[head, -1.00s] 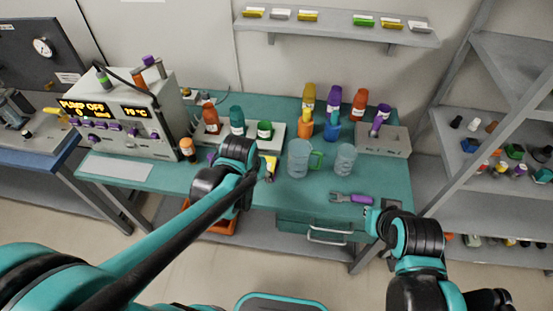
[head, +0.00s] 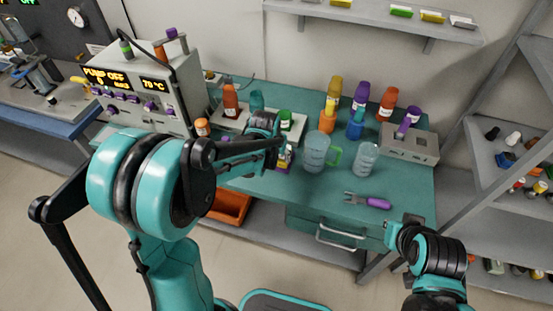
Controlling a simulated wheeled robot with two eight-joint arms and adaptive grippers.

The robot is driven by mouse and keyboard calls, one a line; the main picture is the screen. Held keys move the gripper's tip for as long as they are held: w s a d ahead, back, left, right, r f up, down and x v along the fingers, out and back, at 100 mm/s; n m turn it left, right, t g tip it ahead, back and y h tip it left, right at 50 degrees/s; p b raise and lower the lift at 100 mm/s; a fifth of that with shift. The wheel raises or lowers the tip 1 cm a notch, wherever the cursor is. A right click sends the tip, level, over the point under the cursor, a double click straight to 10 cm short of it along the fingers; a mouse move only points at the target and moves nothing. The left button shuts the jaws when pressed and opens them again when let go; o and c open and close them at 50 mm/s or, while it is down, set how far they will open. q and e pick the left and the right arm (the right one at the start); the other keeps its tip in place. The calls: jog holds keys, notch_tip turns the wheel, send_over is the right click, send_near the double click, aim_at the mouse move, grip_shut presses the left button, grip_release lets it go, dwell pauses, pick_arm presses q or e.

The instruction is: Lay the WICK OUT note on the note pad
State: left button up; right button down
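I cannot make out the WICK OUT note; no lettering of that kind is legible in the head view. I cannot pick out the note pad either; my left arm covers the left front of the teal table (head: 270,190). My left wrist is over the table, left of the clear jug (head: 316,150). Its fingers are hidden or too dark to tell apart, beside a small yellow and purple item (head: 285,158). My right wrist is at the table's front right corner; its fingers are not clear.
A control box (head: 150,90) reading PUMP OFF stands at the back left. A clear beaker (head: 364,158), a purple-handled tool (head: 368,201) and a grey rack (head: 408,145) occupy the right side. Coloured bottles line the back. A wall shelf (head: 380,17) holds small coloured blocks.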

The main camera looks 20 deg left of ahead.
pick_arm(q)
jog(key=shift+f, duration=0.55)
jog(key=shift+r, duration=0.1)
pick_arm(e)
jog(key=shift+f, duration=0.2)
pick_arm(q)
jog(key=o, duration=0.7)
pick_arm(e)
jog(key=shift+f, duration=0.15)
